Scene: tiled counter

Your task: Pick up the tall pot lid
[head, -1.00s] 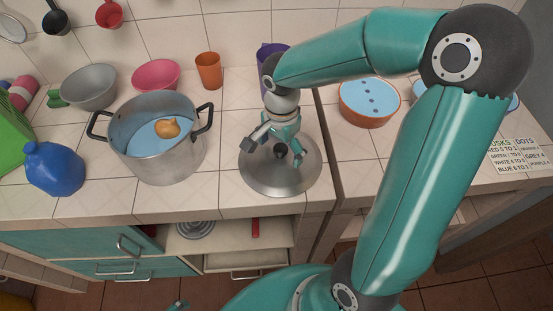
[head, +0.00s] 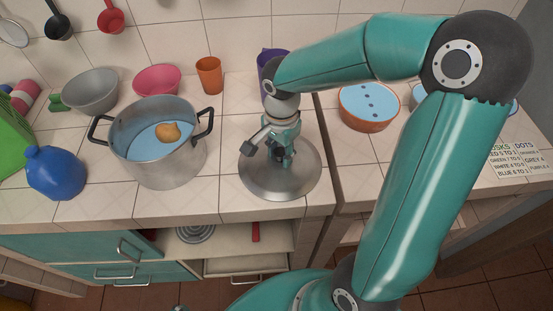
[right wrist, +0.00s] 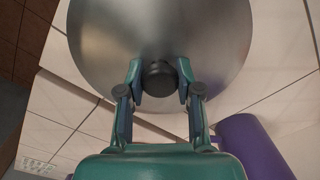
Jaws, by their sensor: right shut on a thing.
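The pot lid (head: 262,184) is a round grey metal disc with a dark knob, lying on the tiled counter right of the pot. My right gripper (head: 281,157) is over its middle, with its fingers shut on the knob. In the right wrist view the lid (right wrist: 160,30) fills the top, and the two fingertips of my right gripper (right wrist: 160,78) stand on either side of the black knob (right wrist: 159,79). The lid appears to rest flat on the counter. My left gripper is not in view.
A metal pot (head: 160,170) with blue liquid and an orange-brown thing stands left of the lid. A blue jug (head: 55,173), grey bowl (head: 92,92), pink bowl (head: 157,80), orange cup (head: 209,75) and purple container (right wrist: 250,145) are around.

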